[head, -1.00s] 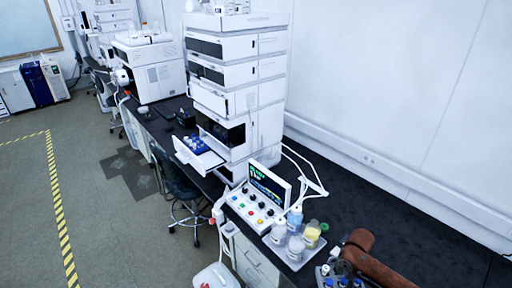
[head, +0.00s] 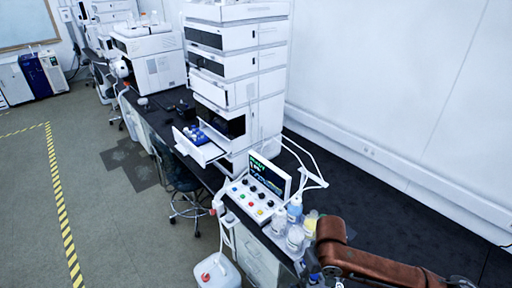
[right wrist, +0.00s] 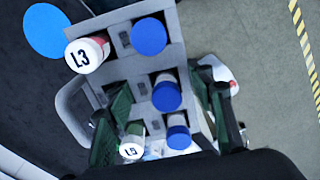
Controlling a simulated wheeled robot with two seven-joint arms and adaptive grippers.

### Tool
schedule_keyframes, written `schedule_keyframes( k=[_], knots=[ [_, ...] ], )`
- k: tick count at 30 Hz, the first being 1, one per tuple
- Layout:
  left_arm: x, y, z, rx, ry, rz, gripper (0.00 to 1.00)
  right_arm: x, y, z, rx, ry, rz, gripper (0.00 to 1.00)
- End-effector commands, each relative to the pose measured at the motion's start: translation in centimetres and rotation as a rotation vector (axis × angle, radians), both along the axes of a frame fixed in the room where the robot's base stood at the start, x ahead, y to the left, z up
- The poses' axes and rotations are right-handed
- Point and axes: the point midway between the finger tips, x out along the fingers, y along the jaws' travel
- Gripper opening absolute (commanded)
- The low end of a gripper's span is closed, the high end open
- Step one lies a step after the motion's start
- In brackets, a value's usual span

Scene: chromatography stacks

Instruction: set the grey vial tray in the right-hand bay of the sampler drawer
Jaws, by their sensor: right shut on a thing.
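The grey vial tray (right wrist: 122,68) fills the middle of the right wrist view, with blue-capped vials (right wrist: 149,37) and white-capped vials marked L3 (right wrist: 88,54) and L5 (right wrist: 132,148). My right gripper (right wrist: 165,112) is shut on the tray, its green fingers on either side. In the head view my right gripper (head: 316,262) is low, near the bottom edge, and the tray is mostly hidden or cut off there. The sampler drawer (head: 211,154) stands open from the white stack. Blue-capped vials (head: 194,132) sit in its left part; its right part looks empty. My left gripper is not in view.
A control box with a screen (head: 266,178) stands on the black bench between the drawer and my right gripper. Bottles (head: 295,210) stand beside it, close to my right arm. A stool (head: 185,183) is below the drawer. A white jug (head: 215,275) is on the floor.

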Motion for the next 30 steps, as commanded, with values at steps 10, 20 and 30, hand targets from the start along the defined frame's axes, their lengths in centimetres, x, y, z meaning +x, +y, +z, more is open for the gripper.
schedule_keyframes(
  k=[10,20,30],
  knots=[
    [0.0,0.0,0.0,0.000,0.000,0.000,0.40,-1.7,1.0,1.6,0.001,-0.005,-0.184,0.14],
    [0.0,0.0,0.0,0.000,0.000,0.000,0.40,-2.0,-0.1,2.0,-0.002,-0.005,-0.263,0.14],
    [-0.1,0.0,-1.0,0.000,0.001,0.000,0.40,-1.6,-2.2,1.3,0.000,-0.003,-0.293,0.14]
  ],
)
